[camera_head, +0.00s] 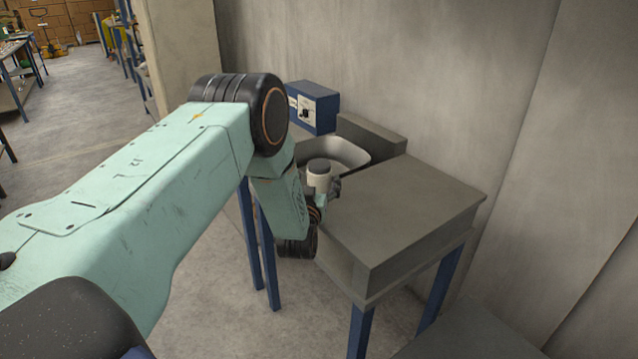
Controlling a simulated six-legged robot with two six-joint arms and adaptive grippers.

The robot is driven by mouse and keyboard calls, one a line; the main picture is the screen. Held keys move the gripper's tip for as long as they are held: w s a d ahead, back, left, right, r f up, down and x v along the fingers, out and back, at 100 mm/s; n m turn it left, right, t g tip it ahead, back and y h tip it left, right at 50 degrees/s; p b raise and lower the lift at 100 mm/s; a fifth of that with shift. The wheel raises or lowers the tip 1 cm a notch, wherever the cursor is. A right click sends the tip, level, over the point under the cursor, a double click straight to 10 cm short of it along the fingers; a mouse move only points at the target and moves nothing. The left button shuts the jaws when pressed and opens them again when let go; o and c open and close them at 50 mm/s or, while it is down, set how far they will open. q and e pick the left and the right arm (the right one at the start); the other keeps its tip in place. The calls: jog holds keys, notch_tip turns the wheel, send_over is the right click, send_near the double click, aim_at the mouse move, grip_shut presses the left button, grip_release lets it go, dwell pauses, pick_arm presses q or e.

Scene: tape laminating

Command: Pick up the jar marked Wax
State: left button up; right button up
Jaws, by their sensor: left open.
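A small white jar with a dark grey lid (318,181) stands upright by the near left edge of the grey workbench (420,205). No label can be read on it from here. My left arm reaches in from the left and bends down beside the bench. My left gripper (331,189) is open at the jar's lower right, partly hidden by the wrist. Whether its fingers touch the jar cannot be told. My right gripper is not in view.
A pale basin (345,153) is set into the bench behind the jar. A blue control box (313,107) stands at the back, near the concrete wall (420,70). The bench top to the right is clear. Blue legs support the bench.

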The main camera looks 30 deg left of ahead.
pick_arm(q)
jog(key=shift+w+d+r, duration=0.15)
jog(key=shift+d+r, duration=0.15)
jog(key=shift+w+a+f, duration=0.1)
jog(key=shift+a+f, duration=0.15)
jog(key=c, duration=0.4)
jog(key=shift+d+r, duration=0.15)
jog(key=shift+d, duration=0.05)
jog(key=c, duration=0.5)
jog(key=shift+a, duration=0.15)
jog(key=c, duration=0.5)
jog(key=shift+c, duration=0.2)
